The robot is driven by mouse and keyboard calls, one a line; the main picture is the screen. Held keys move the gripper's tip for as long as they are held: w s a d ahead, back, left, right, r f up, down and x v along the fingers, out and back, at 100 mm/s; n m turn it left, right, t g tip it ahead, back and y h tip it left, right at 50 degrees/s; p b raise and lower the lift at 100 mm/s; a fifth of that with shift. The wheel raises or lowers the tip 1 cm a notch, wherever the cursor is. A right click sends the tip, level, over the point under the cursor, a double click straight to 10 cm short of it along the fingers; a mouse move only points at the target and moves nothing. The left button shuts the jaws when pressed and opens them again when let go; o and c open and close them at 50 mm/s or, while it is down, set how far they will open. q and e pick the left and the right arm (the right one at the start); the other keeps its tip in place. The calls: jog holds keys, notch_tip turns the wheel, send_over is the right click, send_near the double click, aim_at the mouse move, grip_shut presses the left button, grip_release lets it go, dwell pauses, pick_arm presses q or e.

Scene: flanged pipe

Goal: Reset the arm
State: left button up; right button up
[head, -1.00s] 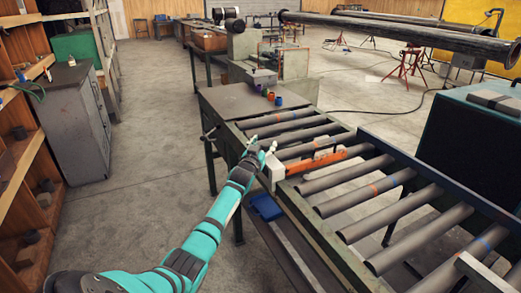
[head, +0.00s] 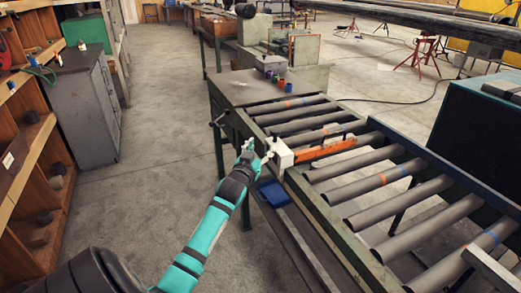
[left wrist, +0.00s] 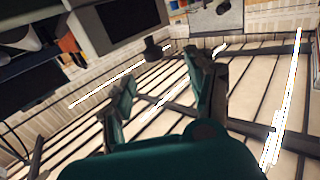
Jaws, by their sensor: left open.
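My left arm comes in from the bottom of the head view, teal with dark joints. My left gripper (head: 248,153) is at its far end, beside the left edge of the roller table, just left of a white block (head: 280,153). In the left wrist view the two fingers of my left gripper (left wrist: 163,88) stand apart with nothing between them. The gripper is open and empty. My right gripper is not in view.
The roller table (head: 330,235) runs along the right, with an orange bar (head: 325,149) across it. Small coloured cups (head: 282,83) stand on its flat end. A grey cabinet (head: 85,110) and wooden shelves (head: 30,150) line the left. Open floor (head: 160,110) lies between.

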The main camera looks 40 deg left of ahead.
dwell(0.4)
pick_arm(q)
jog(key=s+d+f+m+g+h, duration=0.1)
jog(key=d+f+g, duration=0.1)
jog(key=f, duration=0.8)
jog(key=s+d+f+g+h, duration=0.1)
jog(key=d+f, duration=0.2)
jog(key=f, duration=0.6)
jog(key=s+d+f+m+g+h, duration=0.15)
jog(key=s+d+f, duration=0.35)
jog(key=f, duration=0.6)
jog(key=s+d+f+m+g+h, duration=0.1)
jog(key=s+d+f+g, duration=0.2)
jog(key=s+f, duration=0.5)
jog(key=s+d+f+m+g+h, duration=0.1)
jog(key=s+d+f+g, duration=0.1)
jog(key=s+d+f, duration=0.5)
jog(key=s+d+f+m+g+h, duration=0.1)
jog(key=s+d+f+g, duration=0.15)
jog(key=s+f, duration=0.8)
jog(key=s+d+f+m+g, duration=0.1)
jog(key=s+d+f, duration=0.1)
jog(key=s, duration=0.7)
jog(key=s+d+f+g, duration=0.2)
jog(key=s+d+f, duration=0.1)
jog(key=s, duration=0.7)
jog(key=shift+s+d+m+g, duration=0.25)
jog(key=shift+d+m+g, duration=0.1)
jog(key=shift+d, duration=0.5)
